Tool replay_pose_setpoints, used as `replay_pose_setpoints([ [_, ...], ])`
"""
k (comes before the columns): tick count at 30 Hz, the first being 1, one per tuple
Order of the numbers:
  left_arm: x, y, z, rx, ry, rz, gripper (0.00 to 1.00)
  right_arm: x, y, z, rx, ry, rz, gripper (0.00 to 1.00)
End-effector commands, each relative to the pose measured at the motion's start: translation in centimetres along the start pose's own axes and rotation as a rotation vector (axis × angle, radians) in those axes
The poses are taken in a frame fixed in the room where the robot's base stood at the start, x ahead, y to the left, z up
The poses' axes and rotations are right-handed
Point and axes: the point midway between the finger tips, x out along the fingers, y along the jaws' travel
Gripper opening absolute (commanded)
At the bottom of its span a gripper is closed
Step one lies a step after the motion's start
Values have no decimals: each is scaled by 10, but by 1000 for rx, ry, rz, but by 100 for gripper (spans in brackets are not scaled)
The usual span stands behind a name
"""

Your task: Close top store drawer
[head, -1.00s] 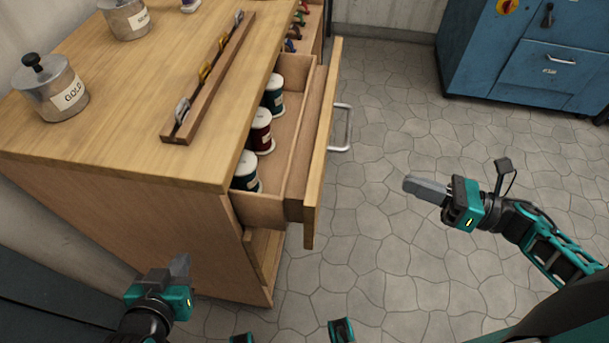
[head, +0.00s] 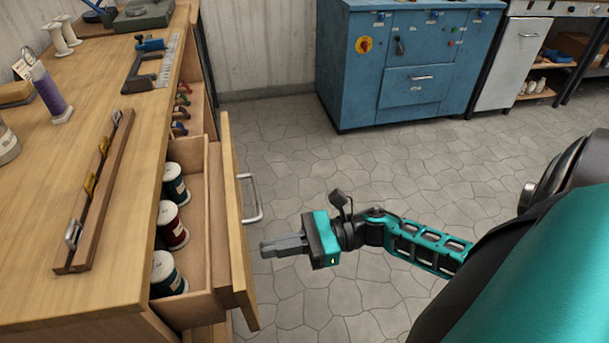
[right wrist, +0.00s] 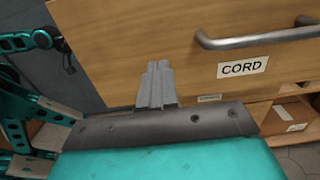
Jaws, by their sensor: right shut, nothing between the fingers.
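The top store drawer (head: 238,225) stands pulled out from the wooden cabinet (head: 120,200), with thread spools inside. Its metal bar handle (head: 254,198) faces right. In the right wrist view the drawer front (right wrist: 150,40) bears a label reading CORD (right wrist: 243,68), with the handle (right wrist: 255,38) above it. My right gripper (head: 266,247) is shut and empty. It is in front of the drawer front, a little right of it and nearer than the handle; the fingers (right wrist: 155,82) point at the wood, apparently apart from it. My left gripper is not in the head view.
Another open compartment with coloured handles (head: 183,105) lies beyond the drawer. A blue machine cabinet (head: 400,65) stands at the back. The tiled floor (head: 300,165) between is clear.

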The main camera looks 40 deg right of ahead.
Motion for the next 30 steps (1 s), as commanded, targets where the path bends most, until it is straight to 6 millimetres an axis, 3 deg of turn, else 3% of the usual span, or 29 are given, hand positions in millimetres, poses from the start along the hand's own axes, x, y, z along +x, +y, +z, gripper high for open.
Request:
replay_pose_setpoints([
  [6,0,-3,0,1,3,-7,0,19,0,0,0,0,0,0],
  [20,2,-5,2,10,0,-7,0,27,0,-1,1,-2,1,0],
  [23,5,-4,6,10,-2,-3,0,46,0,-2,-1,-4,2,0],
  [30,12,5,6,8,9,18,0,113,0,-2,-1,-5,3,0],
])
